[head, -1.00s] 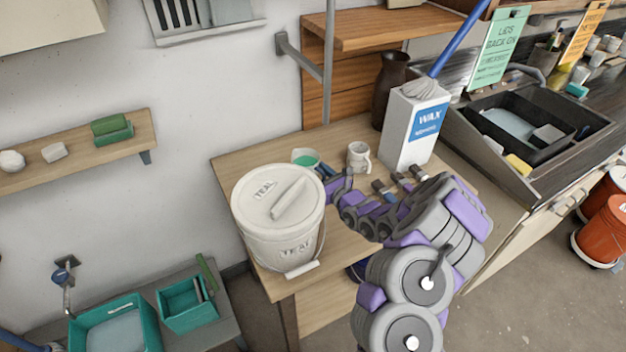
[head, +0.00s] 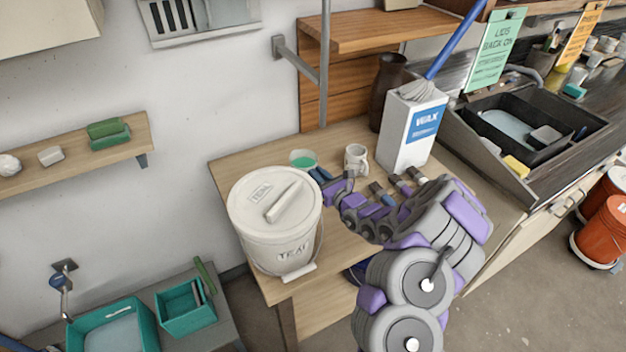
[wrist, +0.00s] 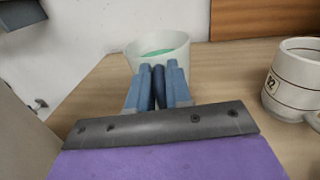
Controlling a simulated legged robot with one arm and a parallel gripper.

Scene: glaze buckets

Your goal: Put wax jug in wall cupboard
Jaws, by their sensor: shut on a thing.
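A small pale translucent jug (head: 303,158) with green contents stands on the wooden table, behind the lidded bucket. It carries no readable label; it may be the wax jug. My gripper (head: 321,174) reaches it from the right. In the wrist view my blue fingers (wrist: 158,82) are shut on a dark upright piece, apparently the handle of this jug (wrist: 160,46). The jug looks upright and on the tabletop, though its base is hidden by the fingers. A beige wall cupboard (head: 42,22) shows partly at the upper left; its front and inside are not clear.
A white lidded bucket (head: 275,238) stands near the table's front left. A mug (head: 356,157) stands right of the jug, which also shows in the wrist view (wrist: 295,80). Brushes (head: 400,186) lie beyond my arm. A white WAX-labelled carton (head: 408,140) and dark vase (head: 386,88) stand behind.

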